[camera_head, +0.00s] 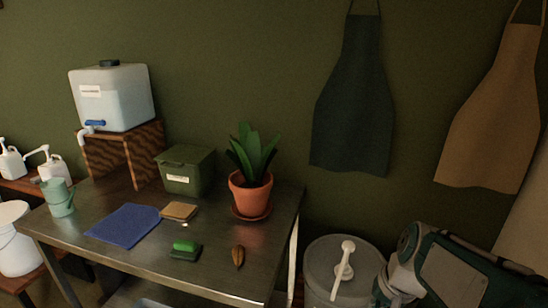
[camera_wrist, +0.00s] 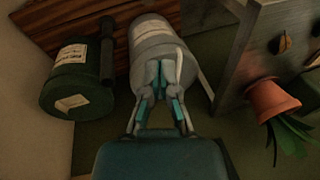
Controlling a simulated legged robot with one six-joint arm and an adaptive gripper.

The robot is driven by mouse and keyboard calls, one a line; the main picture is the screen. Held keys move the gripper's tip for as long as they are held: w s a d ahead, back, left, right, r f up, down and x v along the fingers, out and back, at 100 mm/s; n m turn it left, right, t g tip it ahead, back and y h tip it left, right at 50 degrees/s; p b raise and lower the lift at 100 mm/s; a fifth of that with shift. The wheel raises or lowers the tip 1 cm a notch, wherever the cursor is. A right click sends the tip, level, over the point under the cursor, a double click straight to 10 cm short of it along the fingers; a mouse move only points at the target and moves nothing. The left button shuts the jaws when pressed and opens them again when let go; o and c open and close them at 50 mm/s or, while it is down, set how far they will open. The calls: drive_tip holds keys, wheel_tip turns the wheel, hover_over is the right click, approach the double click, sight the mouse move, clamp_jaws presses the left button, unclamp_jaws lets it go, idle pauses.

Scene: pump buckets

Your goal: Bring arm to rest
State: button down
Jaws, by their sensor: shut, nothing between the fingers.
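My arm (camera_head: 455,268) shows at the lower right of the head view, beside a pump bucket. My gripper (camera_wrist: 163,76) shows in the middle of the wrist view, its fingers together and empty. The gripper itself is not clearly visible in the head view. In the wrist view, a grey pump bucket (camera_wrist: 157,40) with a pale label is behind the fingers; whether they touch it cannot be told. The grey bucket (camera_head: 320,258) with its white pump also shows in the head view, partly covered by my arm.
A green labelled bucket (camera_wrist: 72,85) lies left in the wrist view. A metal table (camera_head: 215,272) holds a potted plant (camera_head: 250,190), a green bin (camera_head: 187,170), a blue cloth (camera_head: 125,224) and a water tank on a wooden stand (camera_head: 125,155). Aprons (camera_head: 353,100) hang behind.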

drive_tip(key=s+a+r+n+t+h, duration=0.1)
drive_tip(key=s+r+n, duration=0.1)
drive_tip(key=s, duration=0.3)
drive_tip(key=s+a+r+n+t, duration=0.2)
drive_tip(key=s+r, duration=0.1)
drive_tip(key=s, duration=0.1)
drive_tip(key=shift+s+a+r+h, duration=0.15)
drive_tip(key=shift+s+r+h, duration=0.1)
drive_tip(key=shift+s+h, duration=0.15)
